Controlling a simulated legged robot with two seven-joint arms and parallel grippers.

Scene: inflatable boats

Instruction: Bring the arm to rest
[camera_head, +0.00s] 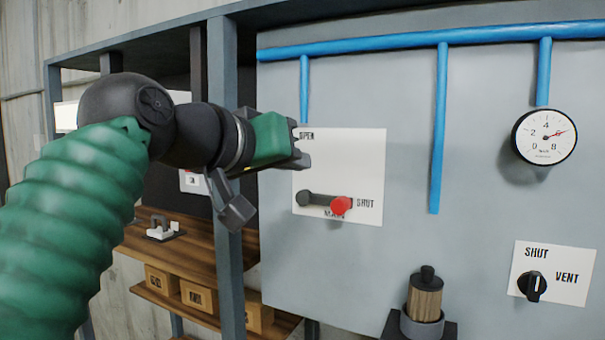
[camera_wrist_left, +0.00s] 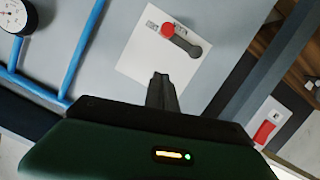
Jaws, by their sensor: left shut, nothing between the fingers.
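My left arm comes in from the left in the head view, in a green ribbed sleeve. My left gripper (camera_head: 304,148) is shut and empty, in front of the upper left part of a white label plate (camera_head: 350,160). The plate carries a lever with a red knob (camera_head: 341,205), which lies level and points to the word SHUT. In the left wrist view the shut fingers (camera_wrist_left: 161,84) point toward the plate, apart from the red knob (camera_wrist_left: 168,30). My right gripper is not in view.
Blue pipes (camera_head: 438,130) and a pressure gauge (camera_head: 544,136) are on the grey panel. A black VENT knob (camera_head: 532,286) is at lower right. A wooden-bodied cylinder (camera_head: 425,297) stands below. Wooden shelves (camera_head: 190,258) with boxes and a grey post (camera_head: 224,90) are at left.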

